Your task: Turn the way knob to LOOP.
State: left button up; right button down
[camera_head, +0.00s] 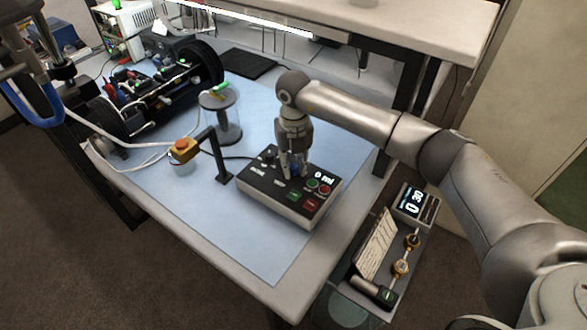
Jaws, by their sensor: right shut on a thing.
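The black control box (262,196) sits on the blue mat near the middle of the table. Its lit display (323,179) reads "0 ml", with a green and a red button and green and red labels near it. My right gripper (292,172) reaches down from above onto the box's top and is shut on a knob there. The fingers hide most of this knob, so its pointing direction and whether it is the way knob cannot be told. White labels on the panel are too small to read.
A clear cylinder with a grey lid (220,102) stands behind the box. A black post (219,158) carries a yellow-orange block (184,149) at left. Cabled equipment (150,85) fills the back left. A lower shelf at right holds a timer display (417,203). The front mat is clear.

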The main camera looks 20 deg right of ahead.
jog(key=n+b, duration=0.5)
jog(key=shift+f, duration=0.2)
jog(key=n+b, duration=0.2)
jog(key=n, duration=0.1)
jog(key=shift+r+n+b, duration=0.15)
jog(key=shift+n+b, duration=0.7)
jog(key=shift+n, duration=0.25)
jog(key=shift+r, duration=0.1)
jog(key=c, duration=1.2)
grip_release()
jog(key=shift+d, duration=0.1)
